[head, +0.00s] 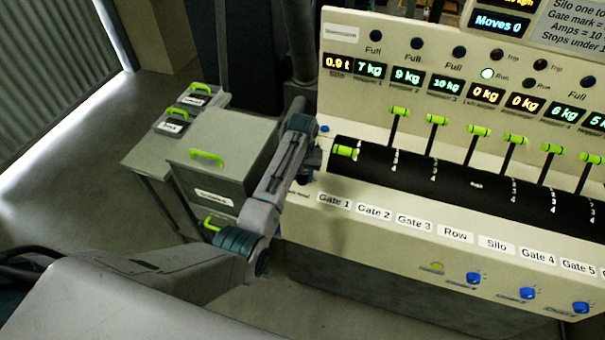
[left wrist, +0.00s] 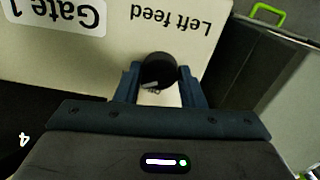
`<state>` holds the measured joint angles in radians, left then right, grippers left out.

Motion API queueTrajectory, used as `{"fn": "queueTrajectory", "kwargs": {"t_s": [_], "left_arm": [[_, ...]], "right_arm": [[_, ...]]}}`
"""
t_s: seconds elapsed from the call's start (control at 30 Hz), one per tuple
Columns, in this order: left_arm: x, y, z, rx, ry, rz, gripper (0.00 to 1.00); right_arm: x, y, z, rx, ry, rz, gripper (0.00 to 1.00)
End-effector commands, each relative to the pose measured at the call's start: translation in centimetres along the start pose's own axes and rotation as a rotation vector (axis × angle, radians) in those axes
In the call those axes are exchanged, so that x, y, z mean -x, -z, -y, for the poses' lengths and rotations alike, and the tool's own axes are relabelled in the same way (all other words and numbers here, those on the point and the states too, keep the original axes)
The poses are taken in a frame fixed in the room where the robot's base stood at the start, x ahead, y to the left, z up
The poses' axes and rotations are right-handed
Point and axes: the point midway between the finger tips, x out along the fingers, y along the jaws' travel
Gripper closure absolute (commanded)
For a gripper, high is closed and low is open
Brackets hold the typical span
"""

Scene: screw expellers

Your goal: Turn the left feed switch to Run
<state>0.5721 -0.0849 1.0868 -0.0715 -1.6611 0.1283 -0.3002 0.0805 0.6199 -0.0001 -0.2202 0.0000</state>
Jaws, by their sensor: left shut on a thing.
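The left feed switch is a dark round knob (left wrist: 158,70) in the left wrist view, beside the upside-down "Left feed" label (left wrist: 179,23). My left gripper (left wrist: 158,84) has one finger on each side of the knob and is shut on it. In the head view the left gripper (head: 309,168) is at the left end of the control panel (head: 345,222) and hides the knob. The "Left feed" label there is mostly covered by my arm. I cannot read the knob's position or any Run mark beside it. My right gripper is not in view.
Gate levers with green handles stand right of the gripper; the nearest handle (head: 345,151) is low and close. Blue knobs (head: 473,277) line the lower front. A grey cabinet (head: 220,150) with green handles stands left of the panel. Open floor (head: 80,160) lies further left.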

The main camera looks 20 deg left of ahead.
Motion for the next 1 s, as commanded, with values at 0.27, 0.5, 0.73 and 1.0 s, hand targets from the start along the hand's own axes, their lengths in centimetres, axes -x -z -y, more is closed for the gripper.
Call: {"fn": "queueTrajectory", "kwargs": {"t_s": [0.27,0.5,0.73,1.0], "left_arm": [[0.2,0.1,0.0,-0.009,0.0,-0.004,0.87],[0.2,0.1,0.0,-0.008,0.0,-0.004,0.47],[0.1,0.1,0.0,-0.007,0.0,-0.002,0.43],[1.8,0.2,0.0,-0.007,-0.001,-0.006,0.43]], "right_arm": [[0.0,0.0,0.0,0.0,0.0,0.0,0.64],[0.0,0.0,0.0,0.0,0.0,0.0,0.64],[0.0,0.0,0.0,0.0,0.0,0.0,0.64],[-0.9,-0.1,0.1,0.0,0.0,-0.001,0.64]]}}
